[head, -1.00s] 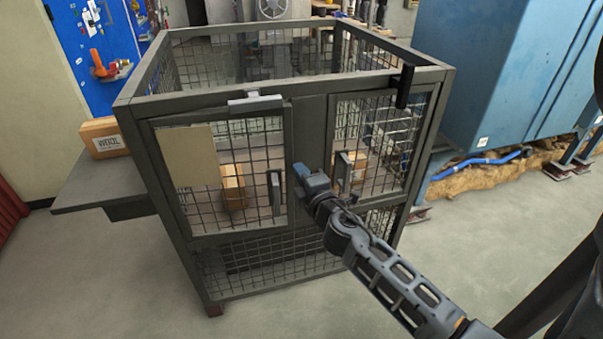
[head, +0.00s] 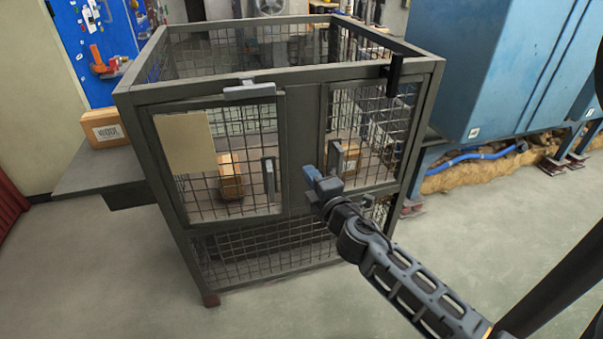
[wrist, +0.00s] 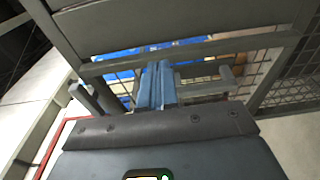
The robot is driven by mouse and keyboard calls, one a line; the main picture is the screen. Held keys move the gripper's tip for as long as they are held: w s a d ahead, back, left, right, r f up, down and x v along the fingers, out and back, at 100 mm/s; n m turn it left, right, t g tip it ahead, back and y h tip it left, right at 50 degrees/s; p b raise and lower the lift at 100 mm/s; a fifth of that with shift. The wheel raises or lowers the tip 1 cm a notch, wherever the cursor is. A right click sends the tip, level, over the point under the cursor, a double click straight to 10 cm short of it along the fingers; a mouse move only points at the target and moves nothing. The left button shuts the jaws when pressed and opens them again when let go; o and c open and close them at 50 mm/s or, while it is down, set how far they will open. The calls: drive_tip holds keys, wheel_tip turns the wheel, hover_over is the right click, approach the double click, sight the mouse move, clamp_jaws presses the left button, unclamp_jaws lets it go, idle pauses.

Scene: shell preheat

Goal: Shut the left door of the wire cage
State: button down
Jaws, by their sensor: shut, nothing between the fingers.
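The dark grey wire cage (head: 303,127) stands in the middle of the head view. Its left door (head: 228,218) is a mesh panel with a tan plate (head: 184,143) and an upright handle (head: 268,174) near its right edge. It sits in or close to its opening; I cannot tell whether a small gap is left. My gripper (head: 312,178), with blue fingertips, is shut and empty. It is in front of the cage's middle post, right of the left door's handle and near the right door's handle (head: 335,159). The blue fingers also show in the wrist view (wrist: 155,86).
The right door (head: 322,120) appears in line with the cage front. A light grey latch (head: 249,89) sits above the left door, a black one (head: 394,75) above the right. Cardboard boxes show inside. A side shelf (head: 95,172) juts out left. Open floor lies in front.

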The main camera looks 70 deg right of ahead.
drive_tip(key=s+a+b, duration=0.1)
drive_tip(key=s, duration=0.4)
drive_tip(key=w+a+f+m+g+h+b, duration=0.15)
drive_tip(key=a+f+m+b, duration=0.3)
drive_tip(key=m, duration=0.55)
drive_tip(key=w+a+f+m+g+h+b, duration=0.1)
drive_tip(key=w+a+f+m+g+b, duration=0.3)
drive_tip(key=m, duration=0.7)
drive_tip(key=w+d+t+p, duration=0.1)
drive_tip(key=w+d, duration=0.2)
drive_tip(key=d, duration=0.3)
drive_tip(key=w+d+t+p, duration=0.1)
drive_tip(key=w+d, duration=0.2)
drive_tip(key=d, duration=0.3)
drive_tip(key=shift+w+d+f, duration=0.3)
drive_tip(key=shift+d, duration=0.1)
drive_tip(key=shift+w+d+n+t+y, duration=0.15)
drive_tip(key=shift+w+d+n+t, duration=0.15)
drive_tip(key=shift+d, duration=0.25)
drive_tip(key=shift+w+d+n+t+y, duration=0.1)
drive_tip(key=shift+w+d+n+t, duration=0.15)
drive_tip(key=shift+d, duration=0.25)
